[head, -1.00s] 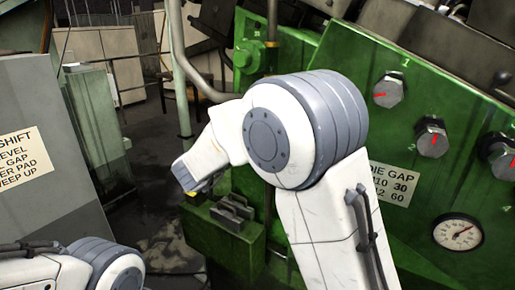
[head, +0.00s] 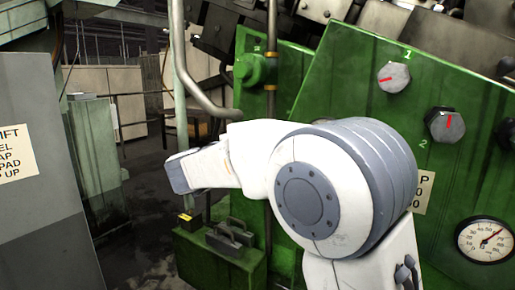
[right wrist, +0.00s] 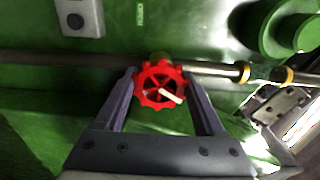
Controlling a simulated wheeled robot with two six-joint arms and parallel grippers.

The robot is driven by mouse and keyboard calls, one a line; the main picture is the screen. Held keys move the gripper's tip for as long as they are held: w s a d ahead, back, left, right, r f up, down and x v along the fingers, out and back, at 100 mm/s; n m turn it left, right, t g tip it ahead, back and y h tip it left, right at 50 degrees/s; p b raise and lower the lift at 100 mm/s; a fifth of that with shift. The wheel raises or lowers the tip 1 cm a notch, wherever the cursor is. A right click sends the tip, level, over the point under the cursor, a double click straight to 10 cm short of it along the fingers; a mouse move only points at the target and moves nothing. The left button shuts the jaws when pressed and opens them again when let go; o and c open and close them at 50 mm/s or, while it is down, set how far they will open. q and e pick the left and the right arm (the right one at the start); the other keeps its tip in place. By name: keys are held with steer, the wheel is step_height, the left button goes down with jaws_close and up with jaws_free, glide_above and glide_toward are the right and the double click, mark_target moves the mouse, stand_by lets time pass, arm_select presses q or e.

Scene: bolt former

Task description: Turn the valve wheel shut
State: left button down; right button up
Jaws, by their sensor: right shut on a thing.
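The red valve wheel (right wrist: 148,97) with a scalloped rim shows in the right wrist view, in front of a pipe on the green machine. A pale bar lies across its face. My right gripper (right wrist: 160,79) is shut on the wheel, with one finger at each side of its rim. In the head view my right arm reaches in toward the machine, and I cannot make out the wheel or the fingers there. My left gripper is not in view.
The green panel with knobs (head: 394,77) and a round gauge (head: 485,241) stands at the right. A pipe (right wrist: 60,58) runs behind the wheel. A grey cabinet (head: 40,225) stands at the left; dark floor lies between.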

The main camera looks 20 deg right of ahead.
steer(key=shift+f, duration=0.1)
steer(key=o, duration=1.3)
steer(key=shift+o, duration=0.2)
steer(key=v, duration=1)
steer(key=shift+s+a, duration=0.2)
